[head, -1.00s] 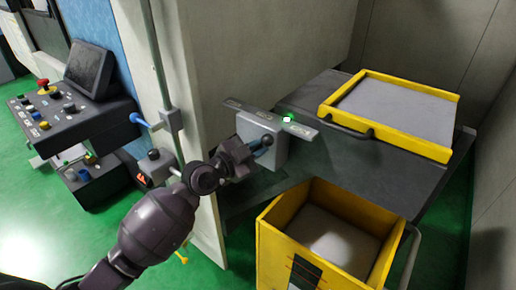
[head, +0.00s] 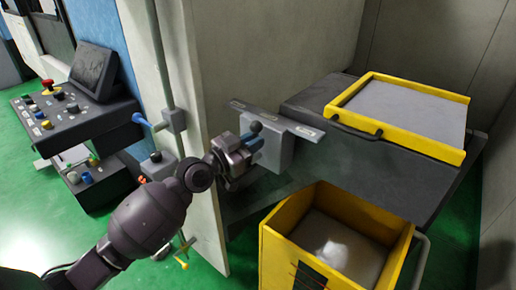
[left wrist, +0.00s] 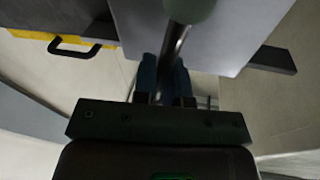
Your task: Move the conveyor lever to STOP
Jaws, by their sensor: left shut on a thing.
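The conveyor lever (head: 256,127) stands on the front of a grey control box (head: 282,152), its dark ball knob at the left part of the box. A grey label plate (head: 310,132) runs along the box top; its small lettering is unreadable. My left gripper (head: 254,143) is shut on the lever below the knob. In the left wrist view the blue fingertips (left wrist: 165,80) sit on both sides of the lever's metal shaft (left wrist: 174,48), and the rounded knob shows at the top edge. My right gripper is not in view.
The dark conveyor table (head: 400,178) carries a yellow-rimmed tray (head: 425,148). A yellow bin (head: 290,225) stands in front. A pale wall edge (head: 205,205) and a vertical pipe (head: 160,60) are close to my left arm. A button console (head: 75,110) stands at left.

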